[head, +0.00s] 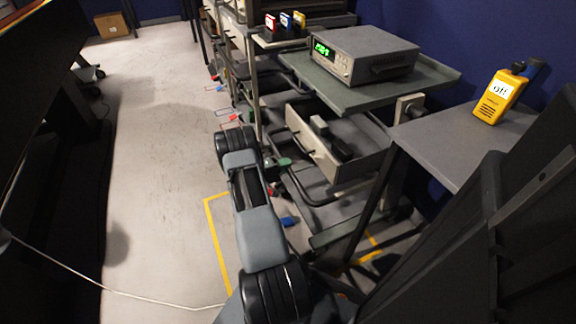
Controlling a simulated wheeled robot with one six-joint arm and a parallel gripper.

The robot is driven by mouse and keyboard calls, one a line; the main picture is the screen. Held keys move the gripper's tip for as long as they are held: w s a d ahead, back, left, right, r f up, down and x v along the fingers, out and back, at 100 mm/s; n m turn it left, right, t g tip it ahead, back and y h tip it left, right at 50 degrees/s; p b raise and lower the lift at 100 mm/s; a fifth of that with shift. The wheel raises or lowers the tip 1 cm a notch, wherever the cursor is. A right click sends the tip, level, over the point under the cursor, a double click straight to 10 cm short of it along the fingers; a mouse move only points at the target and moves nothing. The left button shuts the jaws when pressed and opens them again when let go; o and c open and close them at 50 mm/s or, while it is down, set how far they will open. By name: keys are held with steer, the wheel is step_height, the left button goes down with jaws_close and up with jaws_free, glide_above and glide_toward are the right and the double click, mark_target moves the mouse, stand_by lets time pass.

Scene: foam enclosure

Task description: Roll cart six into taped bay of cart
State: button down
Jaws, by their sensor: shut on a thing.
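A tall grey cart (436,82) with a green-edged top shelf stands right of centre. An open drawer (335,150) juts from it below the shelf. I cannot read any cart number, so I cannot tell which is cart six. Yellow floor tape (215,240) marks a bay's left side and far corner, left of the cart's lower frame. Another tape piece (371,257) shows beneath the cart's right side. My arm reaches forward over the bay and hides part of the tape and cart frame. My gripper is hidden beyond the arm.
A grey bench instrument (362,54) rests on the top shelf. More carts line the blue wall behind. A pale cable (120,293) crosses the floor. Open floor (155,140) lies left; a cardboard box (111,25) stands far back.

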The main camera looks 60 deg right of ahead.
steer(key=shift+v, duration=2.35)
steer(key=shift+w+b, duration=0.15)
steer(key=shift+b, duration=0.15)
steer(key=shift+b+v, duration=0.5)
steer(key=shift+v, duration=2.4)
steer(key=shift+w+a, duration=0.1)
steer(key=shift+a, duration=0.05)
steer(key=shift+b+v, duration=0.55)
steer(key=shift+v, duration=1.45)
steer(key=shift+r, duration=0.1)
